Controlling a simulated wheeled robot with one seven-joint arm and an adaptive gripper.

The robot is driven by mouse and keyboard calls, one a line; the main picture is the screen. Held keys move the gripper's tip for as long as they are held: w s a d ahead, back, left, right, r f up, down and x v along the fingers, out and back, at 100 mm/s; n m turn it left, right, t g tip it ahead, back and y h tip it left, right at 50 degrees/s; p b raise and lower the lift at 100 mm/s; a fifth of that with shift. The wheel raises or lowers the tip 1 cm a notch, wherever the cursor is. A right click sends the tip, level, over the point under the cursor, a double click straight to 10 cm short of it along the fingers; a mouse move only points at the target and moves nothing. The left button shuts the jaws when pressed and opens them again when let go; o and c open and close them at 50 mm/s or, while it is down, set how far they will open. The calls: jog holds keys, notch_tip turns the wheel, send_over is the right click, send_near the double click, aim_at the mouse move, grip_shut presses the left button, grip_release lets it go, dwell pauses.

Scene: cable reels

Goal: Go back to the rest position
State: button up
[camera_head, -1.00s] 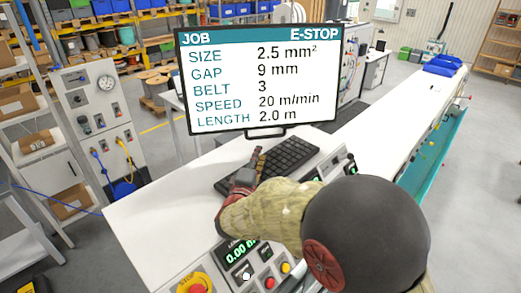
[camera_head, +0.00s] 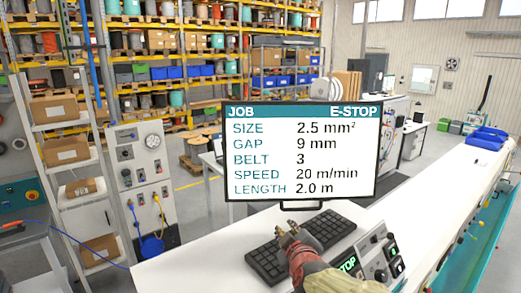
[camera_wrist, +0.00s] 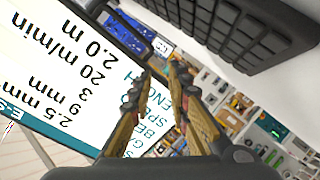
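My gripper (camera_head: 288,229) is over the front middle of the black keyboard (camera_head: 325,226) on the white bench, below the monitor (camera_head: 302,152). I cannot tell its exact height above the keys. In the wrist view the two yellow-brown fingers of my gripper (camera_wrist: 161,70) have a gap between their tips and hold nothing. The keyboard (camera_wrist: 235,30) shows there at the top, and the monitor (camera_wrist: 60,75) at the left. The monitor reads JOB, E-STOP, size 2.5 mm², gap 9 mm, belt 3, speed 20 m/min, length 2.0 m.
A control panel (camera_head: 378,252) with a lit STOP display is right of my gripper. Blue bins (camera_head: 487,140) sit at the far end of the long white bench (camera_head: 445,190). A gauge cabinet (camera_head: 143,190) and a shelf of boxes (camera_head: 72,150) stand at left.

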jog(key=s+d+f+m+g, duration=0.2)
jog(key=s+d+m+g, duration=0.15)
jog(key=s, duration=0.75)
jog(key=s+d+f+m+g+h, duration=0.1)
jog(key=s+d+f+m+g, duration=0.2)
jog(key=s, duration=0.7)
jog(key=s+d+f+m+g, duration=0.1)
jog(key=s+d+m+g, duration=0.3)
jog(key=s, duration=0.7)
notch_tip(320, 180, down, 30)
jog(key=t+b, duration=0.2)
jog(key=b, duration=2.8)
jog(key=shift+w+d+f+n+b, duration=0.15)
jog(key=shift+d+f+n+b, duration=0.1)
jog(key=shift+n+b, duration=0.15)
